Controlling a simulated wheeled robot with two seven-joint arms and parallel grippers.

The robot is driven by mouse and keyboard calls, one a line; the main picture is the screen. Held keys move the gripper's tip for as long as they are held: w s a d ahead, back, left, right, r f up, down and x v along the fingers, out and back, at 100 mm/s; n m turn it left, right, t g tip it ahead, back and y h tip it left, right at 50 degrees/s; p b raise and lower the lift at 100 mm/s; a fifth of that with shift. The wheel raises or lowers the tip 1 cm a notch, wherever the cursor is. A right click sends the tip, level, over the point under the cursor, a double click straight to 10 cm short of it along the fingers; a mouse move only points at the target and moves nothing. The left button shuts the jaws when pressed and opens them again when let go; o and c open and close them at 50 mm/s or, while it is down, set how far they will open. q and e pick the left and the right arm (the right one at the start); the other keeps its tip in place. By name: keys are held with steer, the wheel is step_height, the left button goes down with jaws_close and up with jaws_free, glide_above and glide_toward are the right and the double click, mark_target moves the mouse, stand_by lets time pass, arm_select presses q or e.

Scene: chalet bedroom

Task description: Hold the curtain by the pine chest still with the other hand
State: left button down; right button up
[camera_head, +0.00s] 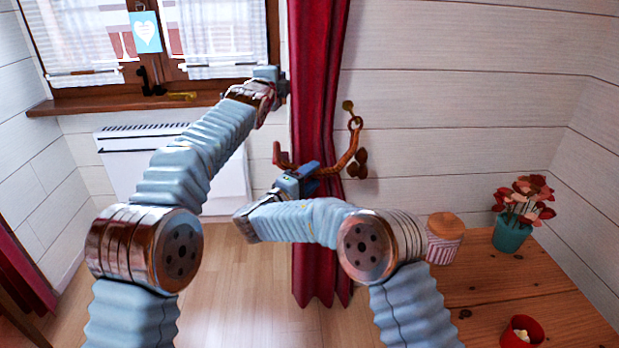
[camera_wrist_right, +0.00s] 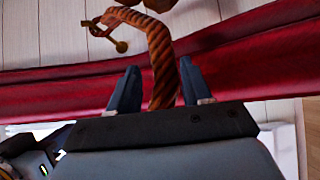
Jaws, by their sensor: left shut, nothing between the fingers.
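The red curtain (camera_head: 319,60) hangs from the top of the head view to near the floor, left of the pine chest (camera_head: 480,285). A brown twisted rope tieback (camera_head: 350,150) runs from a wall hook (camera_head: 348,106) across the curtain. My left gripper (camera_head: 283,84) is shut and empty, beside the curtain's left edge. My right gripper (camera_head: 308,178) is at the curtain by the rope. In the right wrist view it is open (camera_wrist_right: 158,88), with the rope (camera_wrist_right: 161,60) between its spread fingers and the curtain (camera_wrist_right: 240,75) behind. Contact between fingers and rope cannot be told.
On the chest stand a striped jar (camera_head: 445,245), a teal flower pot (camera_head: 511,235) and a red cup (camera_head: 522,333). A window sill (camera_head: 75,105) and white heater (camera_head: 120,160) are at the left. The floor (camera_head: 240,300) below is clear.

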arm_select(q)
steer(key=shift+s+d+f, duration=0.15)
steer(key=shift+d+f, duration=0.1)
steer(key=shift+d, duration=0.55)
arm_select(e)
steer(key=shift+o, duration=0.6)
steer(key=v, duration=1.2)
arm_select(q)
steer(key=shift+a, duration=0.1)
arm_select(e)
steer(key=shift+a, duration=0.1)
arm_select(q)
steer(key=shift+a+r+p, duration=0.2)
steer(key=shift+a+p, duration=0.4)
steer(key=shift+a, duration=2.05)
arm_select(e)
steer(key=shift+r, duration=0.55)
